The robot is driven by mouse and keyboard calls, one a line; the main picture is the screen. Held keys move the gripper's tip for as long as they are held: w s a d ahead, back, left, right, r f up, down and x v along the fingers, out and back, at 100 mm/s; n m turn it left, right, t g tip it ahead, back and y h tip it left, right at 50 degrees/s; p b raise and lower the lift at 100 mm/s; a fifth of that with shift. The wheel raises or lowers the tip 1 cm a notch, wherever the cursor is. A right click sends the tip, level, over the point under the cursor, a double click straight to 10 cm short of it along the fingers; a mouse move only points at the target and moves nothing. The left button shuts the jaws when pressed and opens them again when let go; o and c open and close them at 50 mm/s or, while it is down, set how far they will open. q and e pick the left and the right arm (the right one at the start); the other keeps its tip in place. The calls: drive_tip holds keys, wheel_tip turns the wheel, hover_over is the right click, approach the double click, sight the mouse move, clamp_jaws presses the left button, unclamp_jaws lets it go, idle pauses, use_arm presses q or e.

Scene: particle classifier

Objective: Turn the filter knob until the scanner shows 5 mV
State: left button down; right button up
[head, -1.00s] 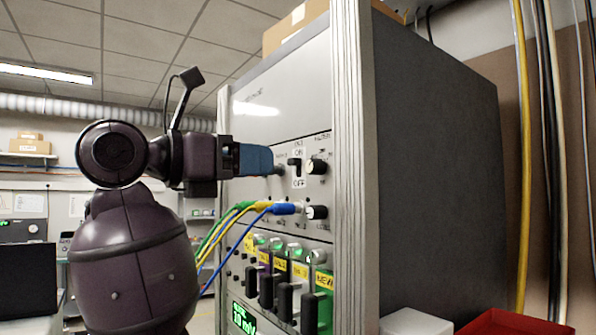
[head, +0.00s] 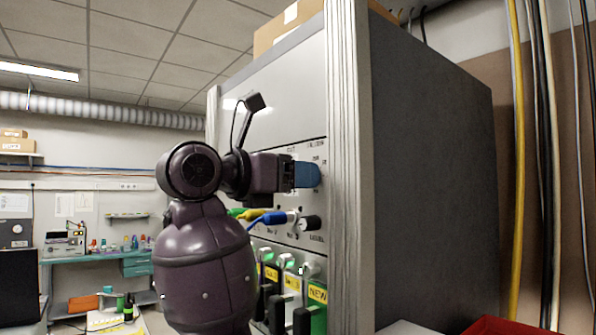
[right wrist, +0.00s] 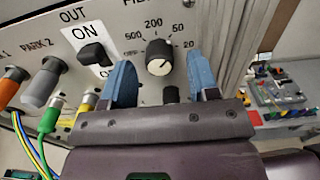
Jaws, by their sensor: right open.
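The filter knob (right wrist: 158,50), black and round with a light face, is on the grey panel among printed numbers such as 200 and 50. My right gripper (right wrist: 160,68) is open, its two blue fingers left and right of the knob in the right wrist view; I cannot tell whether they touch it. In the head view my right gripper (head: 307,174) is against or just before the panel and hides the knob. The scanner readout cannot be read in any current frame. My left gripper is not in view.
A black ON/OUT switch (right wrist: 95,54) sits left of the knob. Coloured plugs and cables (head: 265,217) and another black knob (head: 309,223) lie below. A metal upright (head: 347,170) edges the rack at right. A box (head: 287,25) stands on top.

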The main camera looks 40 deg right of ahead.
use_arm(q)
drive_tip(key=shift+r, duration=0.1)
use_arm(e)
drive_tip(key=shift+d, duration=0.45)
drive_tip(key=c, duration=0.9)
drive_tip(key=shift+c, duration=0.2)
use_arm(q)
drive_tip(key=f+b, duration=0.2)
drive_tip(key=b, duration=0.1)
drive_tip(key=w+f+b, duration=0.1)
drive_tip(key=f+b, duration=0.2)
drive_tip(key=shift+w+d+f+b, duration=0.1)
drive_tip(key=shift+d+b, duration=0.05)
drive_tip(key=shift+b, duration=0.25)
use_arm(e)
drive_tip(key=m, duration=0.9)
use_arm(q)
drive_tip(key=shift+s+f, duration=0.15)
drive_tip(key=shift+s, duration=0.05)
